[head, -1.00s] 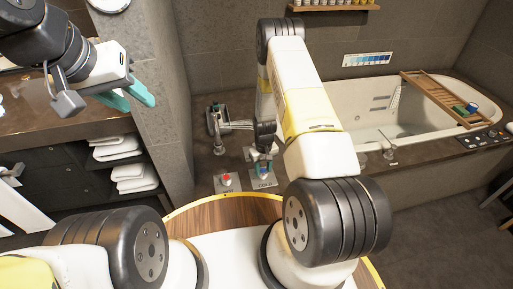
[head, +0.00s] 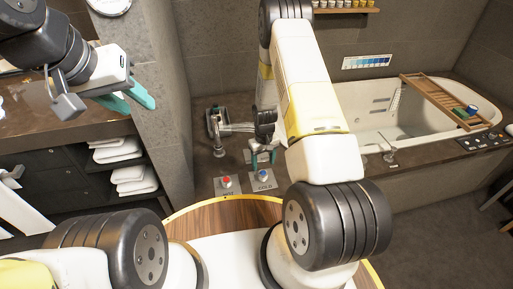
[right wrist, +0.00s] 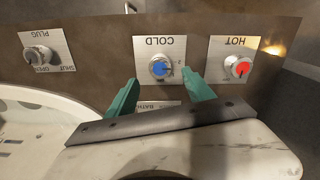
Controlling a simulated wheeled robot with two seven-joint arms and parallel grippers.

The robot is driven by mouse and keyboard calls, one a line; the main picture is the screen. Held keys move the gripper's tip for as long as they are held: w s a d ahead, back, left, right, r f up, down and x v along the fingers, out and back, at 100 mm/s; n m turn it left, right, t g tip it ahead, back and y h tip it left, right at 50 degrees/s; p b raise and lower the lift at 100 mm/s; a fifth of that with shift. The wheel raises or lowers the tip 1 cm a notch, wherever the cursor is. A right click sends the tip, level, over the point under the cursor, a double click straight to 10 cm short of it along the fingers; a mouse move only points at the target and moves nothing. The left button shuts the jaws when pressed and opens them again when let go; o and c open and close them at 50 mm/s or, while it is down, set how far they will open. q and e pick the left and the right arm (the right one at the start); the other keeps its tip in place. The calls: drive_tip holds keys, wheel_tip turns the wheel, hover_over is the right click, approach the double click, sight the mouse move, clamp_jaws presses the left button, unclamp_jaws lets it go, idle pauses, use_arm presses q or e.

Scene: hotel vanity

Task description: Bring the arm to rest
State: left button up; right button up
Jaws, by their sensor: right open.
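My right gripper (head: 263,161) is open and empty, with teal fingers apart, just behind the blue cold knob (head: 264,175) in the head view. In the right wrist view, the blue knob (right wrist: 161,68) shows between and beyond the fingertips (right wrist: 160,92), with no visible contact. The red hot knob (head: 227,182) is beside it, and also shows in the right wrist view (right wrist: 240,67). My left gripper (head: 130,97) hangs at the upper left by the counter, its teal fingers apart with nothing between them.
A plug knob (right wrist: 40,56) is on the same dark panel. The bathtub (head: 400,125) with a wooden tray (head: 440,98) stands at the right. The counter (head: 60,118) and shelved white towels (head: 128,175) are at the left. Grey floor lies at lower right.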

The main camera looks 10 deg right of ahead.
drive_tip(key=shift+r, duration=0.9)
drive_tip(key=s+a+r+m+t+y, duration=0.1)
drive_tip(key=s+r+t, duration=0.2)
drive_tip(key=r, duration=2.8)
drive_tip(key=s+r+t, duration=0.1)
drive_tip(key=s+r, duration=0.7)
drive_tip(key=s, duration=0.2)
drive_tip(key=s+a+r+m+t+y, duration=0.1)
drive_tip(key=s+r+t, duration=0.1)
drive_tip(key=s+r, duration=0.5)
drive_tip(key=s, duration=0.4)
drive_tip(key=shift+r, duration=0.4)
drive_tip(key=shift+a, duration=0.1)
drive_tip(key=shift+c, duration=0.2)
